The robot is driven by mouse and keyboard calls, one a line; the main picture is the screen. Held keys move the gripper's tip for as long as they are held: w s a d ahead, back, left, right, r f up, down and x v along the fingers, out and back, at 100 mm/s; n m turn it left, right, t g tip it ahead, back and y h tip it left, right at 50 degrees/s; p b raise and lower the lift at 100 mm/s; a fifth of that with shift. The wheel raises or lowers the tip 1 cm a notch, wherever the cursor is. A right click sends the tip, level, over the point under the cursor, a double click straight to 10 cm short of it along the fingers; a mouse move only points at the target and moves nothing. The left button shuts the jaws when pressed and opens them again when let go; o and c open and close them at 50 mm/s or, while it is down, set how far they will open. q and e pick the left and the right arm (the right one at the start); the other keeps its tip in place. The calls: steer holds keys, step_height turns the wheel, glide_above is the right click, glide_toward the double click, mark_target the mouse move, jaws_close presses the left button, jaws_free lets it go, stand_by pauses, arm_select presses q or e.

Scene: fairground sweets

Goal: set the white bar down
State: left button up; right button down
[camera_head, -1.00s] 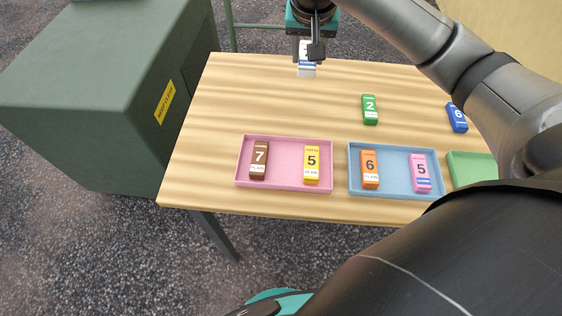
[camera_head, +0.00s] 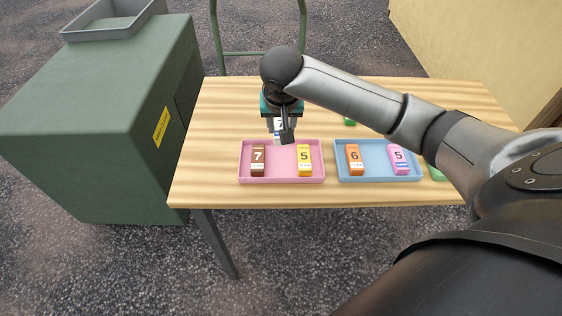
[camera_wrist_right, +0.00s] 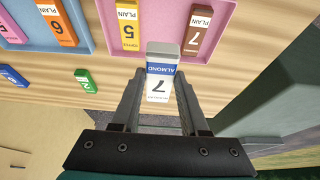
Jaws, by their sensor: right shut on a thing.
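The white bar (camera_head: 278,127), marked 7 with a blue ALMOND band, is held in my right gripper (camera_head: 281,138). The wrist view shows the white bar (camera_wrist_right: 161,75) between the two fingers, which are shut on it. In the head view it is seen just behind and over the back edge of the pink tray (camera_head: 281,172). It looks raised off the table, though its exact height is hard to judge. In the pink tray, a brown bar (camera_head: 258,161) marked 7 stands left and a yellow bar (camera_head: 304,160) marked 5 stands right, with bare floor between. My left gripper is out of view.
A blue tray (camera_head: 376,166) to the right holds an orange bar (camera_head: 354,160) and a pink bar (camera_head: 398,160). A green bar (camera_head: 349,122) and a blue bar (camera_wrist_right: 12,77) lie behind. A green cabinet (camera_head: 110,150) stands left.

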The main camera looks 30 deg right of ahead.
steer(key=b, duration=0.1)
glide_above(281, 163)
steer(key=s, duration=0.1)
steer(key=f, duration=0.6)
steer(key=shift+s+a+f, duration=0.15)
steer(key=shift+s+a, duration=0.05)
steer(key=shift+a, duration=0.2)
steer(key=shift+f, duration=0.85)
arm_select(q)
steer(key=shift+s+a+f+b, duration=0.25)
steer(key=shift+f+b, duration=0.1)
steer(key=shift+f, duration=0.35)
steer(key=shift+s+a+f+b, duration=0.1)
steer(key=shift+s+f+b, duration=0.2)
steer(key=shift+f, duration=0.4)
arm_select(e)
steer(key=shift+f, duration=1.75)
steer(key=shift+c, duration=2.1)
jaws_free()
steer(key=shift+f, duration=0.15)
steer(key=shift+r, duration=0.3)
arm_select(q)
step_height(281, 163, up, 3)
steer(key=p, duration=0.3)
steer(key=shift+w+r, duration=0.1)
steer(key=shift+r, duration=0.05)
arm_select(e)
steer(key=v, duration=1.1)
steer(key=shift+r, duration=0.35)
